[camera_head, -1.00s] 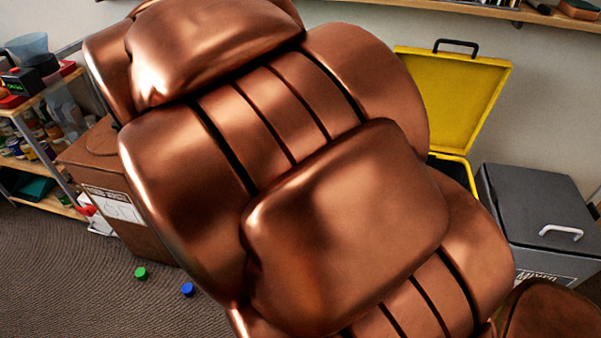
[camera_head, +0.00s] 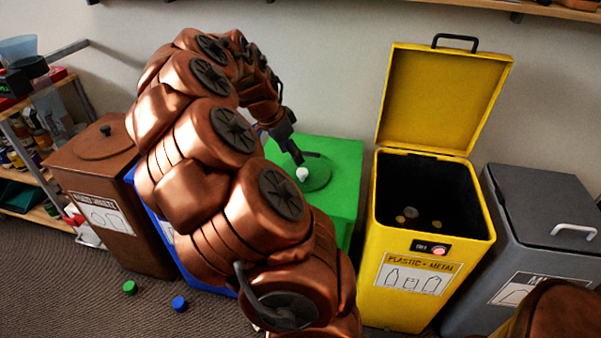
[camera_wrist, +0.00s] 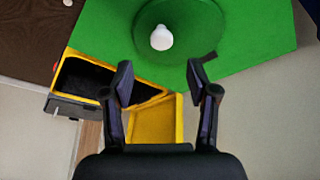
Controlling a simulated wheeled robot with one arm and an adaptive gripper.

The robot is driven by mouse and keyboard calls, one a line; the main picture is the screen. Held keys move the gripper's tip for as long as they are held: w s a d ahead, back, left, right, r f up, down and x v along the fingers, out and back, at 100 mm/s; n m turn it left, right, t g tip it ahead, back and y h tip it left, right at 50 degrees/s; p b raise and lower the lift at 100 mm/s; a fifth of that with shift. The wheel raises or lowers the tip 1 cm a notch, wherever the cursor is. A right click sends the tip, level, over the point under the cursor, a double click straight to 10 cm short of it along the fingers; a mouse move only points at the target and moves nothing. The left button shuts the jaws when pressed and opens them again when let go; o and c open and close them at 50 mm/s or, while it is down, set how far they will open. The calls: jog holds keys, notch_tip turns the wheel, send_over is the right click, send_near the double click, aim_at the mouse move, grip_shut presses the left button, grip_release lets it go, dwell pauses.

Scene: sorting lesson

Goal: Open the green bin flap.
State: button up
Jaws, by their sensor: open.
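The green bin (camera_head: 342,170) stands between the blue bin and the yellow bin. Its round green flap (camera_head: 318,176) lies closed in the top and carries a white knob (camera_head: 302,174). In the wrist view the knob (camera_wrist: 162,38) stands on the round flap (camera_wrist: 180,22), ahead of my gripper (camera_wrist: 160,82). My gripper is open and empty, its two fingers spread apart, and the knob appears beyond the fingertips. In the head view my gripper (camera_head: 299,156) is at the knob's upper left; the exact gap is unclear.
The yellow bin (camera_head: 433,254) has its lid (camera_head: 443,100) raised, with a few small items inside. The grey bin (camera_head: 545,222) and brown bin (camera_head: 92,158) are closed. The blue bin (camera_head: 190,268) is mostly behind my arm. Green (camera_head: 130,287) and blue (camera_head: 179,303) caps lie on the carpet.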

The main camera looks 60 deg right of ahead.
aim_at(302, 171)
jog(key=x, duration=0.8)
jog(key=shift+d+b, duration=0.2)
jog(key=shift+b, duration=0.1)
jog(key=shift+c, duration=0.3)
grip_shut()
